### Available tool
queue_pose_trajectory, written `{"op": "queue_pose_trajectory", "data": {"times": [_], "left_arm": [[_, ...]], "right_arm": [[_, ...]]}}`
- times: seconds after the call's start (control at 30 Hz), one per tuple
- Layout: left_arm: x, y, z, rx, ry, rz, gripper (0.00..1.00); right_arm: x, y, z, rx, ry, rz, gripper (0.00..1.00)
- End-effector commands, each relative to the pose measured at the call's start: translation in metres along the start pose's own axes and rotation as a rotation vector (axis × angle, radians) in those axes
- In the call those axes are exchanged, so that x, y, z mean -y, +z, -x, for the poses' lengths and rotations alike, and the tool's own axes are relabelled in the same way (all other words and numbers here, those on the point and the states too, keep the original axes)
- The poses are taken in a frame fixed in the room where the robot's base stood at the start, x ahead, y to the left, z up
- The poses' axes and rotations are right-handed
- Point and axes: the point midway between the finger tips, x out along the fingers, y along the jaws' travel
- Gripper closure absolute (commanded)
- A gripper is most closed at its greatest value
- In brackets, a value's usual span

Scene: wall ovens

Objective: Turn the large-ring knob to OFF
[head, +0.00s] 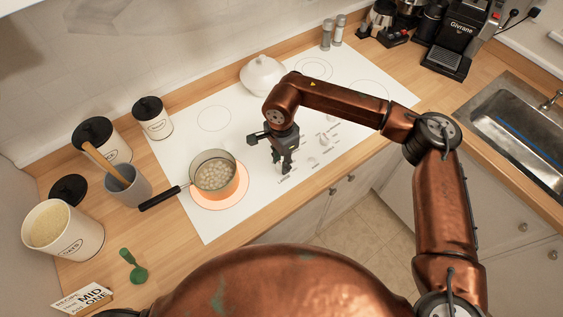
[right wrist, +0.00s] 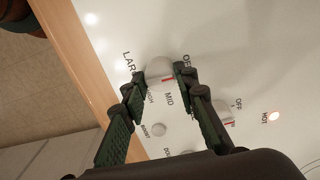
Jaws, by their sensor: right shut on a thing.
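The large-ring knob (right wrist: 160,70) is a round white knob with a red mark, between the fingertips of my right gripper (right wrist: 160,82) in the right wrist view. The label beside it is partly hidden and reads "LAR". Its red mark is on the side towards MID, with HIGH and OFF printed around it. In the head view my right gripper (head: 287,167) reaches down to the front of the white cooktop (head: 200,140) and hides the knob. The gripper is shut on the knob. My left gripper is not in view.
A pot (head: 215,173) with pale round food stands on an orange glowing ring (head: 220,206), its handle pointing left. A white lidded pot (head: 262,76) stands at the back. Another knob (right wrist: 224,114) with a red mark lies close to one finger. Canisters crowd the left counter.

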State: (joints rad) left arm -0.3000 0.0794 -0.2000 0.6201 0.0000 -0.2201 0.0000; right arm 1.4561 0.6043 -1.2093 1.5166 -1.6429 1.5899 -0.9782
Motion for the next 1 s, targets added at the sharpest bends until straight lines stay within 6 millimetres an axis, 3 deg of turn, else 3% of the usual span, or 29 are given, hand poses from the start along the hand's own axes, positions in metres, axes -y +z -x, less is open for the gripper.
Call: {"op": "queue_pose_trajectory", "data": {"times": [0.63, 0.67, 0.9, 1.0], "left_arm": [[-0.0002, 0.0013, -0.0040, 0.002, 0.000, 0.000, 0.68], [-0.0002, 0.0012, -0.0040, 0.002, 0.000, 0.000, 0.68], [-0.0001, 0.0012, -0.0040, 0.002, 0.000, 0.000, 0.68], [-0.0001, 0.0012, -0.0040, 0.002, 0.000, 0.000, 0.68]], "right_arm": [[0.0006, -0.0002, 0.0007, -0.001, -0.002, 0.047, 0.97], [0.0006, -0.0002, 0.0007, -0.001, -0.002, 0.047, 0.71], [0.0003, -0.0002, 0.0005, 0.000, -0.001, 0.046, 0.55], [0.0003, -0.0002, 0.0003, 0.000, -0.001, 0.046, 0.55]]}}
